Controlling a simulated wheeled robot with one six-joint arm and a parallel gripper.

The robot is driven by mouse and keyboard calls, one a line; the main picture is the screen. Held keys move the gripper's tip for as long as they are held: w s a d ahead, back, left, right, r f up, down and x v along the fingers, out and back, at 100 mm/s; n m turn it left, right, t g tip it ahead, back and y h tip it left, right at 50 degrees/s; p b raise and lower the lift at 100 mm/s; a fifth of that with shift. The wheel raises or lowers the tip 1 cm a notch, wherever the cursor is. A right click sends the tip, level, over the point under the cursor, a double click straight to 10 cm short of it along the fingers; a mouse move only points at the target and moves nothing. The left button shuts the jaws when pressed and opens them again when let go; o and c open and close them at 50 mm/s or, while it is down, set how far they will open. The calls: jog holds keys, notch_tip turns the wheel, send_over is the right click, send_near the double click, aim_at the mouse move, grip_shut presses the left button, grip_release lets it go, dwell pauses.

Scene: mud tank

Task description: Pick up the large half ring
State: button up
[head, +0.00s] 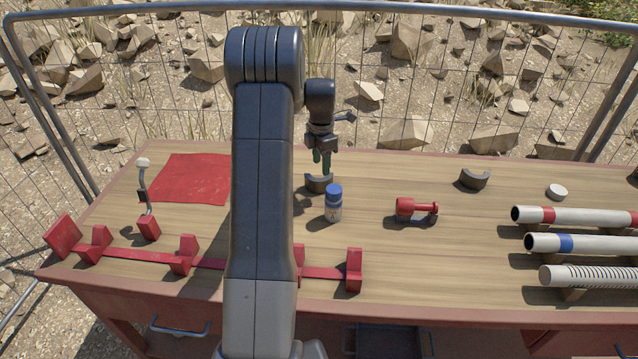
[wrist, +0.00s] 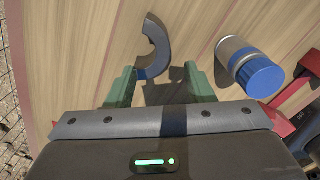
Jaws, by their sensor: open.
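A dark grey half ring (head: 319,183) stands on the wooden table just below my gripper (head: 321,160). It also shows in the wrist view (wrist: 161,40), with a blue mark near its lower end, just ahead of the gap between my green fingers (wrist: 160,78). My gripper is open and empty, pointing down. A second dark half ring (head: 474,180) lies farther right on the table, apart from the gripper. I cannot tell for sure which of the two is larger. My own arm hides part of the table's middle.
A blue-capped bottle (head: 333,205) stands close to the near half ring and shows in the wrist view (wrist: 249,67). A red-ended tool (head: 415,210), white disc (head: 557,191) and pipes (head: 570,243) lie right. A red mat (head: 188,178) and red rack (head: 130,252) are left.

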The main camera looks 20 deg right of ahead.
aim_at(321, 180)
jog(key=shift+f, duration=1.55)
notch_tip(321, 180, down, 4)
jog(key=shift+a+f+p, duration=0.1)
jog(key=shift+f+p, duration=0.15)
jog(key=shift+p, duration=0.35)
jog(key=shift+c, duration=0.2)
jog(key=shift+r, duration=0.1)
grip_shut()
